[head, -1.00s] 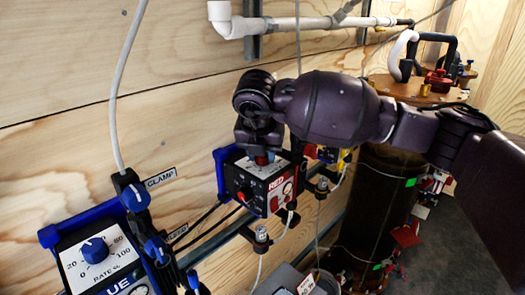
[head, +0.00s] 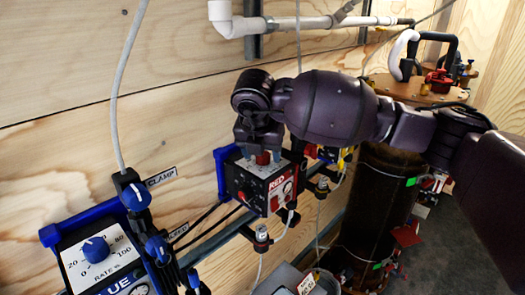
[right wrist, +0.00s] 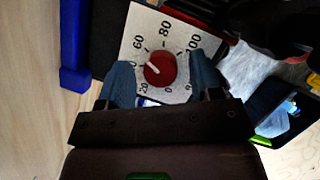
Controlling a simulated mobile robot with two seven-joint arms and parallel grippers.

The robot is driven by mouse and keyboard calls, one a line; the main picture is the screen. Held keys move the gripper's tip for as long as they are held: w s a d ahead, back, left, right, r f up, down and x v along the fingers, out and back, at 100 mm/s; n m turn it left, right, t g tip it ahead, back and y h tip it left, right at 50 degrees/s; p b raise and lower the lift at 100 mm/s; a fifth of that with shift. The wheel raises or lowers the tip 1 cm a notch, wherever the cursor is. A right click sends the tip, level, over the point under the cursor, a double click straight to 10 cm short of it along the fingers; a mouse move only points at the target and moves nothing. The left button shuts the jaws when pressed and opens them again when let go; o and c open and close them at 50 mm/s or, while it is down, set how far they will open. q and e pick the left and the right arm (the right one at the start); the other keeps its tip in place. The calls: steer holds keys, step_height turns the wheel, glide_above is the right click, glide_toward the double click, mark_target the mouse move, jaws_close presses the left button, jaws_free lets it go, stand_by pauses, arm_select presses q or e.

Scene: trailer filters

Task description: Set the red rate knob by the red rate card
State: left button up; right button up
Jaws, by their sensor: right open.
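The red rate knob (right wrist: 160,68) sits on a white dial plate (right wrist: 215,55) with numbers up to 100. Its white pointer line aims left and slightly up in the right wrist view, roughly between the 40 and 60 marks. My right gripper (right wrist: 163,82) is open, with one blue-grey fingertip on each side of the knob and visible gaps to it. In the head view my right gripper (head: 262,155) is over the top of the red box (head: 262,187) and hides most of its dial.
A blue-framed box with a blue rate knob (head: 96,249) stands at the lower left, beside blue-handled clamps (head: 134,197). Cables and a metal rail run along the plywood wall. A brown cylinder (head: 385,205) stands right of the red box.

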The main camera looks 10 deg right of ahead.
steer(key=v, duration=1)
steer(key=shift+r, duration=0.4)
steer(key=shift+a, duration=0.1)
steer(key=shift+s, duration=0.1)
